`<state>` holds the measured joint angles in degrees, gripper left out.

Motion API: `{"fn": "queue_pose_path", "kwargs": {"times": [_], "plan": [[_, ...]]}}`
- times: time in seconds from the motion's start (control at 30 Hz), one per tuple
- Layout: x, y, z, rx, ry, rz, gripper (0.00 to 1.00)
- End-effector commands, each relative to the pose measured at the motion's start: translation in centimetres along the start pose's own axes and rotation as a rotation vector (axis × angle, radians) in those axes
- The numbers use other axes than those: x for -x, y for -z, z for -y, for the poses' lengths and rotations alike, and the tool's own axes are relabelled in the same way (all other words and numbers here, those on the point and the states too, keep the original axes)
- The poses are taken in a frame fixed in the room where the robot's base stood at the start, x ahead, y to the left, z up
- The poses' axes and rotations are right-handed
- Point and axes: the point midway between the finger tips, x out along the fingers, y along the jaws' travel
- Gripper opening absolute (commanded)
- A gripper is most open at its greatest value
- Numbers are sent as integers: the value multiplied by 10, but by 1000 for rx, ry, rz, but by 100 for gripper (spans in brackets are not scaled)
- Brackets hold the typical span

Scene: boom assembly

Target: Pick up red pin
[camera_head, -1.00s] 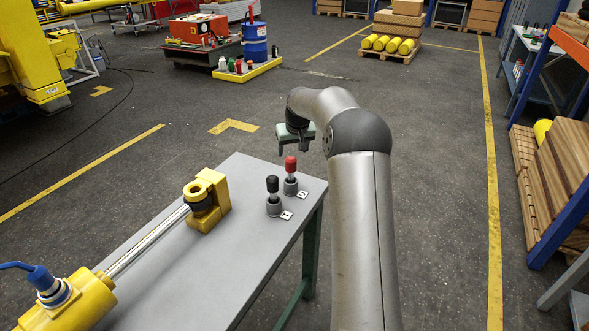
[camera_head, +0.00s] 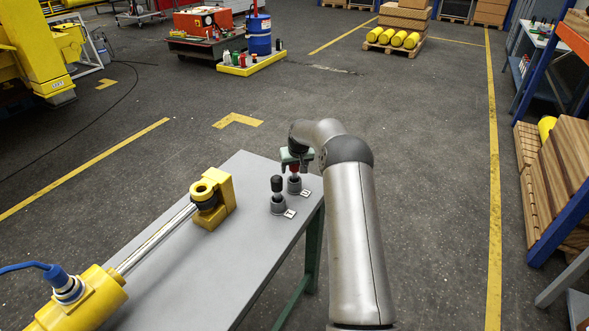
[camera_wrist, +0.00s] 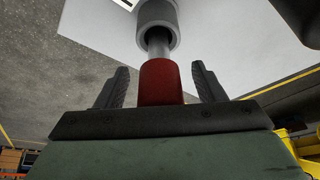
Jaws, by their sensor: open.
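The red pin (camera_head: 294,169) stands upright in a grey holder (camera_head: 294,185) near the far right corner of the grey table (camera_head: 240,260). My gripper (camera_head: 294,166) is right over it and hides part of its top. In the wrist view the red pin head (camera_wrist: 161,83) lies between the two dark fingers of my gripper (camera_wrist: 158,88), with a gap on each side. The fingers are open. The pin's grey shaft (camera_wrist: 158,45) still sits in the round holder (camera_wrist: 157,20).
A black-topped pin (camera_head: 277,186) stands in its own holder close to the left and front of the red one. A yellow cylinder with a chrome rod (camera_head: 155,238) lies along the table's left side. The floor right of the table is clear.

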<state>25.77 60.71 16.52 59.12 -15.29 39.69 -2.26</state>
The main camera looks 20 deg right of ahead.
Motion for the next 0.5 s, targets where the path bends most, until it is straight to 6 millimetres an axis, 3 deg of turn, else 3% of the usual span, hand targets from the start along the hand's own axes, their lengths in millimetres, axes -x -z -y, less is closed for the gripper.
{"fn": "queue_pose_path", "kwargs": {"times": [0.13,0.33,0.37,0.5], "plan": [[0,0,0,0,0,0,63],[0,0,0,0,0,0,7],[0,0,0,0,0,0,3],[1,1,0,0,0,-2,3]]}}
